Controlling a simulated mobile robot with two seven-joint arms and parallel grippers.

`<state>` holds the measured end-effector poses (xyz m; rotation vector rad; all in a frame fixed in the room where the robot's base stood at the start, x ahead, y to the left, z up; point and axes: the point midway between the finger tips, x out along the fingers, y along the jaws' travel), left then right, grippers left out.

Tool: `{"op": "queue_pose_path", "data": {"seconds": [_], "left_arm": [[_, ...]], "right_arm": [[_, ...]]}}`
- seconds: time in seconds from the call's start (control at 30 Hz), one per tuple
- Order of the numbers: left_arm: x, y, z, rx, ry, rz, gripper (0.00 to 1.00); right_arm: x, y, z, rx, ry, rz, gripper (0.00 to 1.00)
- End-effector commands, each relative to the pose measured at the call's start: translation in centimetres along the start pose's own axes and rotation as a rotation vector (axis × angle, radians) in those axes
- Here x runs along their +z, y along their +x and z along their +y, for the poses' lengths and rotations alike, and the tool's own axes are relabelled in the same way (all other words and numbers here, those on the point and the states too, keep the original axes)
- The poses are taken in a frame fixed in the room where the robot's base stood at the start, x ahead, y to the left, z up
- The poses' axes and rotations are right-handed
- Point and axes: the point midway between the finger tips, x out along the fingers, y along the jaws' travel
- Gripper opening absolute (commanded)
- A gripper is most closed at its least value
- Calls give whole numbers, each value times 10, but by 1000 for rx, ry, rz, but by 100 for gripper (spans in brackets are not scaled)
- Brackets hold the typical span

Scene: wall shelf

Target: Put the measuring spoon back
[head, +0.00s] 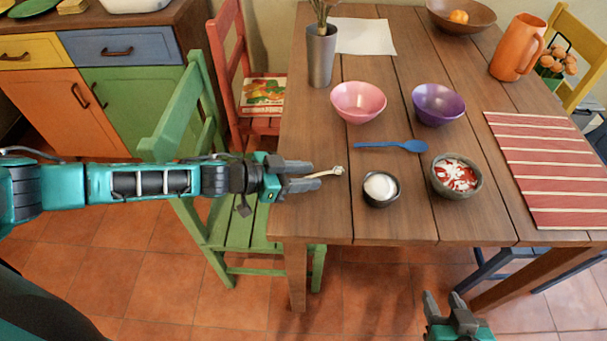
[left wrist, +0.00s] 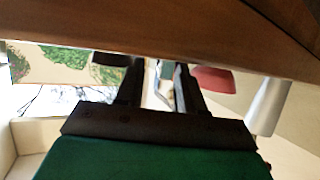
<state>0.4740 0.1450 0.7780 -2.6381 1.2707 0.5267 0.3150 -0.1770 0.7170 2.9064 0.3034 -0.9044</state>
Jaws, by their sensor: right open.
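A small pale spoon-like thing (head: 328,173), which looks like the measuring spoon, is at the left edge of the wooden table in the head view. Its thin handle reaches between the fingers of my left gripper (head: 317,177), and its small end points right. A gap shows between these fingers, and I cannot tell whether they grip the handle. In the left wrist view, the fingers (left wrist: 161,75) stand apart with a small pale thing (left wrist: 161,98) between them, too unclear to name. A blue spoon (head: 390,146) lies on the table. My right gripper (head: 446,302) is open and empty below the table's front edge.
A dark bowl of white stuff (head: 370,200) and a bowl with red and white contents (head: 440,188) stand near the table's front. Pink (head: 358,112) and purple (head: 437,115) bowls, a grey vase (head: 321,60) and a striped mat (head: 550,165) are beyond. A green chair (head: 175,125) is behind my left arm.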

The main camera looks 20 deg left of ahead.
Motion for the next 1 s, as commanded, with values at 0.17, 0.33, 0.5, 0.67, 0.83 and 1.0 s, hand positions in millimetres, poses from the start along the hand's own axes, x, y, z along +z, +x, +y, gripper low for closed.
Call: {"op": "queue_pose_path", "data": {"seconds": [0.17,0.33,0.5,0.67,0.83,1.0], "left_arm": [[0,-26,-1,-3,-1,-4,38],[0,-63,0,-1,0,-5,38],[0,-95,0,-1,1,-4,38],[0,-114,0,-1,0,-2,38],[0,-120,0,0,1,0,38],[-1,-120,0,0,1,1,38]], "right_arm": [[-4,-3,0,0,-1,2,43],[-7,-5,0,0,-1,2,43],[-8,-5,0,0,-1,2,43],[-8,-6,0,1,-1,2,43],[-8,-6,1,1,-1,2,43],[-8,-6,1,1,-1,1,43]]}}
